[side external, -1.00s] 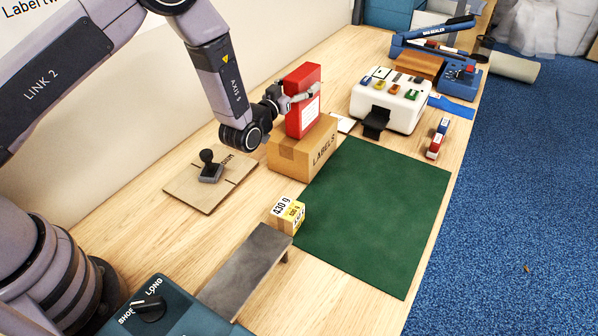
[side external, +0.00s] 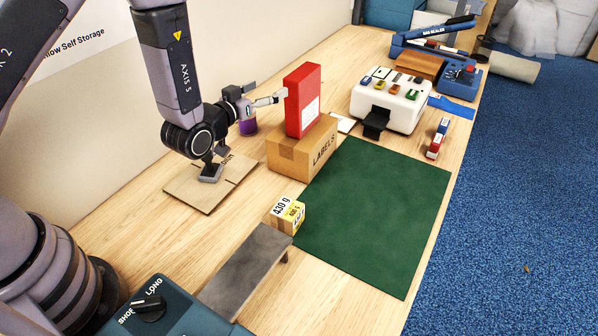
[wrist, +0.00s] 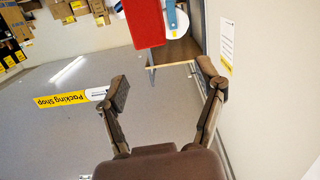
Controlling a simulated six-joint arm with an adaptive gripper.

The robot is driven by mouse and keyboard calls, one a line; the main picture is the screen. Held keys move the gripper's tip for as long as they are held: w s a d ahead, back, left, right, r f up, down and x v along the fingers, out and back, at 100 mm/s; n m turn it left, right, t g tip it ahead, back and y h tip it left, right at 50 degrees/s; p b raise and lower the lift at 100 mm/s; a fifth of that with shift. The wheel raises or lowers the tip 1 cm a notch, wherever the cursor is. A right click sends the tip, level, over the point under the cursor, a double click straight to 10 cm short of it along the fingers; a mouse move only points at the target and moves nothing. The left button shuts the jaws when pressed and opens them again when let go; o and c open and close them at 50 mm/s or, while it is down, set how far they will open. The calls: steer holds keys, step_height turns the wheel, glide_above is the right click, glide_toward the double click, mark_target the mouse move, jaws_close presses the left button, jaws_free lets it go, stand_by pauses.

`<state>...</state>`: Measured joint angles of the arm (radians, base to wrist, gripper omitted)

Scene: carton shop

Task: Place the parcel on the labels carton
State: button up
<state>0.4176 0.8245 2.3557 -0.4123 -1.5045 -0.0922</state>
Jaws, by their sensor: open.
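A small brown parcel (side external: 287,214) with a white and yellow label reading 430 g sits at the far end of the grey ramp, beside the green mat. The labels carton (side external: 303,148) is a brown box with LABELS on its side. A tall red box (side external: 303,100) stands upright on top of it; its red side also shows in the wrist view (wrist: 144,22). My gripper (side external: 268,94) is just left of the red box, fingers pointing towards it. In the wrist view my gripper (wrist: 166,88) is open with nothing between the fingers.
The green mat (side external: 375,215) is clear. A white dispenser (side external: 390,98) stands beyond the carton.

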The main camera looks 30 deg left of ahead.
steer(key=s+a+r+g+h, duration=0.1)
steer(key=s+a+r+g, duration=0.25)
steer(key=r, duration=0.35)
steer(key=s+a+r+g+h, duration=0.1)
steer(key=s+a+r+g, duration=0.2)
steer(key=s+r, duration=0.35)
steer(key=s+a+r+g+y, duration=0.1)
steer(key=s+a+r+g, duration=0.1)
steer(key=s, duration=0.9)
steer(key=s+a+r+g+y, duration=0.1)
steer(key=s+a, duration=0.3)
steer(key=s, duration=0.7)
steer(key=shift+r+m+g, duration=0.4)
steer(key=shift+g, duration=0.45)
